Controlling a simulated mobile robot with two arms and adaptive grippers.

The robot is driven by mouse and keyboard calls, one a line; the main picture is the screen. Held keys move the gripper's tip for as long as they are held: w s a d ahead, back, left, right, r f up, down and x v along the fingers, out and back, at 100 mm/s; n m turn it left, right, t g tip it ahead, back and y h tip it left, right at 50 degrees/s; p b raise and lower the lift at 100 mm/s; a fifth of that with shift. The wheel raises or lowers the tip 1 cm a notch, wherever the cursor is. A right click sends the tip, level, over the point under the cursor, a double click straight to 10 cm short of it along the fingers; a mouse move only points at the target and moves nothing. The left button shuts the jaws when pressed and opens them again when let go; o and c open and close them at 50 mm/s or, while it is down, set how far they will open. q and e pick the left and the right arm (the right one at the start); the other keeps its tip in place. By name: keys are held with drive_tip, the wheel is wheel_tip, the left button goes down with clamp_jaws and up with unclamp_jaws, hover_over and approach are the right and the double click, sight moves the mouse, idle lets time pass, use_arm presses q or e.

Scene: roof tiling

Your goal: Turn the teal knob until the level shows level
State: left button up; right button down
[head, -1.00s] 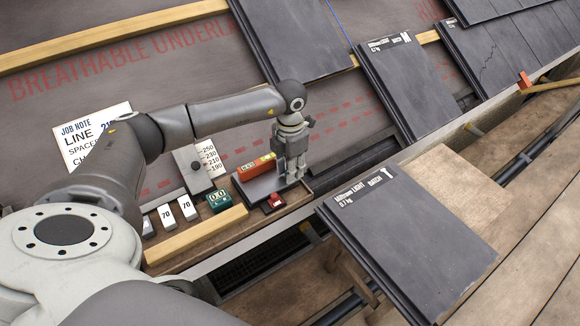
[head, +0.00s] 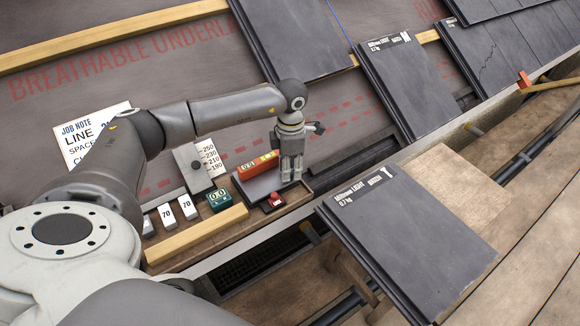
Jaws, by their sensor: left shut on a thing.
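My left gripper (head: 291,172) points down at the right end of a small dark plate (head: 258,187) in the tray. It is shut, and its fingers hide what they hold; no teal knob shows clearly. An orange-red level (head: 258,165) with a yellowish-green vial part lies on the plate, left of the gripper. The bubble is too small to read. A teal device (head: 219,199) with a display that seems to read 0.0 stands to the left of the plate. My right gripper is not in view.
A small red item (head: 274,201) lies in front of the plate. White blocks marked 70 (head: 186,207) and a grey scale plate (head: 200,168) stand left. A wooden batten (head: 196,235) runs in front. Slates (head: 405,235) lie right; a job note (head: 92,135) lies left.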

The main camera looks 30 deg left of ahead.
sight(291, 169)
use_arm(q)
drive_tip(key=shift+s+d+f, duration=0.1)
drive_tip(key=shift+s+f, duration=0.05)
drive_tip(key=shift+f, duration=0.1)
drive_tip(key=o, duration=1.1)
drive_tip(key=shift+w, duration=0.2)
drive_tip(key=shift+c, duration=0.2)
drive_tip(key=shift+r, duration=0.15)
wheel_tip(291, 169, up, 12)
drive_tip(key=shift+w, duration=0.15)
